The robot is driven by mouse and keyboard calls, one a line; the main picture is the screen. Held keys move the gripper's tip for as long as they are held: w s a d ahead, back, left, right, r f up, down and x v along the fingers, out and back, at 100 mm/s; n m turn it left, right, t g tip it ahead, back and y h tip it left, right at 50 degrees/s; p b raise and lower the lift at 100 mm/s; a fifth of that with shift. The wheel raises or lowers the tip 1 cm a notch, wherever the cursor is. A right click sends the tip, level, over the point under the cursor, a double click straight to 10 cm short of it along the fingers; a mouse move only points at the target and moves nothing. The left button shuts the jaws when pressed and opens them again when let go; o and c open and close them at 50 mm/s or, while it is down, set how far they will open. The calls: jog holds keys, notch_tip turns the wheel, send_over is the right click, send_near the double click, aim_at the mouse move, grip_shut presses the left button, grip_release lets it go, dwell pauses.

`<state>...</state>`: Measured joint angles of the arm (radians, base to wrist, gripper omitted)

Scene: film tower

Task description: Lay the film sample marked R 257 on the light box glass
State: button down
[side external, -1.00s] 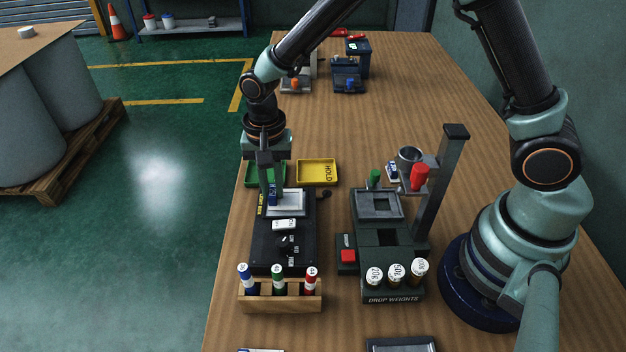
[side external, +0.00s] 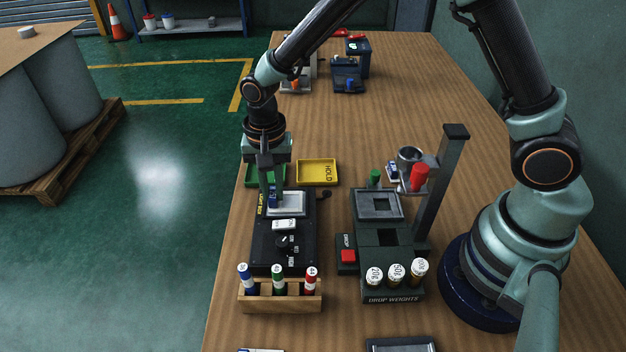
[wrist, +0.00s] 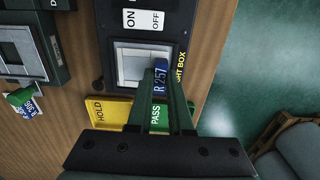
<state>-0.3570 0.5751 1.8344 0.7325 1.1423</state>
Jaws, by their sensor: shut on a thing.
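My gripper (wrist: 163,80) is shut on the blue tab of the film sample marked R 257 (wrist: 160,85). In the side external view the blue tab (side external: 273,197) is between the fingers, low over the left part of the light box glass (side external: 290,203). The pale glass (wrist: 132,66) shows beside the tab in the wrist view. The film itself is hard to tell from the glass, and I cannot tell whether it touches. The black light box (side external: 264,238) has an ON/OFF switch (side external: 284,224) and a knob.
A yellow HOLD tray (side external: 317,172) and a green PASS tray (wrist: 155,117) are behind the light box. A wooden rack (side external: 280,302) with several coloured markers stands in front. The drop weights tester (side external: 392,240), with its post, stands to the right.

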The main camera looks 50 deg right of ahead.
jog(key=shift+c, duration=0.9)
grip_release()
jog(key=shift+r, duration=0.1)
jog(key=shift+r, duration=3.4)
jog(key=shift+r, duration=0.1)
